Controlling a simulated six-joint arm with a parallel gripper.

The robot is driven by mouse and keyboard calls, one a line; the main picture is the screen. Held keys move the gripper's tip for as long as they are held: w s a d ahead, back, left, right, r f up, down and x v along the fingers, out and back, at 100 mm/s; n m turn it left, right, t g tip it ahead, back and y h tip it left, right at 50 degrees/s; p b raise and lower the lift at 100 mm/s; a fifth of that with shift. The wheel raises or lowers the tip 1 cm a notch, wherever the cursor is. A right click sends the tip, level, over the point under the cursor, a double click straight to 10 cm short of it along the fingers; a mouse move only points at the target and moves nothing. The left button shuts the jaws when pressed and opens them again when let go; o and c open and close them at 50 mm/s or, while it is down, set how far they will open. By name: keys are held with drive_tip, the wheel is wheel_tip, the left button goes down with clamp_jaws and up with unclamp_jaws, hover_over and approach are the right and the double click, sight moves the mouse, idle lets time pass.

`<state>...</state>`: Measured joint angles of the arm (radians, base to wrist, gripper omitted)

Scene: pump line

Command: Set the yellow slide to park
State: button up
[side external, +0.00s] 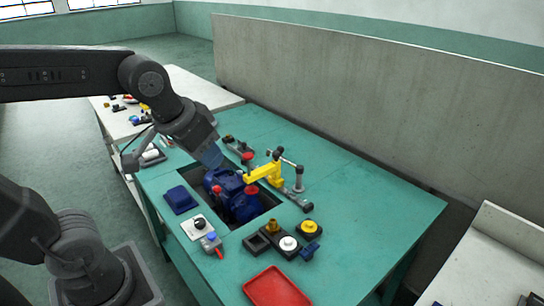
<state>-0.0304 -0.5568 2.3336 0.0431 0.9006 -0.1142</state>
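A yellow angled piece (264,174) stands over the right side of the blue pump (235,200) in the table's dark cut-out. I cannot tell for sure whether it is the yellow slide, and no park mark is legible. A round yellow knob (309,228) sits on a dark base nearer the front. My gripper (212,158) points down at the pump's back left, left of the yellow angled piece and apart from it. Its fingertips are too small and dark to make out.
A blue block (180,200), a white switch box (197,227) and a red tray (277,288) lie on the green table (385,215). Metal pipework with a red valve (247,156) runs behind the pump. The table's right side is clear. A grey wall (350,100) stands behind.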

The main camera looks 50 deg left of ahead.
drive_tip(key=o, duration=0.4)
drive_tip(key=w+a+n, duration=0.1)
drive_tip(key=w, duration=0.4)
drive_tip(key=w+a+n+y, duration=0.1)
drive_tip(key=w+a, duration=0.1)
drive_tip(key=w, duration=0.2)
drive_tip(key=w+a+n+g, duration=0.1)
drive_tip(key=w+a, duration=0.1)
drive_tip(key=w, duration=0.3)
drive_tip(key=shift+w+a+f+n, duration=0.1)
drive_tip(key=shift+w+a+n, duration=0.2)
drive_tip(key=shift+n, duration=0.1)
drive_tip(key=shift+o, duration=0.2)
drive_tip(key=n+g+y, duration=0.1)
drive_tip(key=n+y, duration=0.1)
drive_tip(key=n, duration=0.2)
approach(277, 152)
drive_tip(key=x, duration=1)
drive_tip(key=shift+w+a+f, duration=0.1)
drive_tip(key=shift+a+f, duration=0.15)
drive_tip(key=shift+a, duration=0.05)
drive_tip(key=shift+c, duration=0.3)
clamp_jaws()
drive_tip(key=shift+d, duration=0.1)
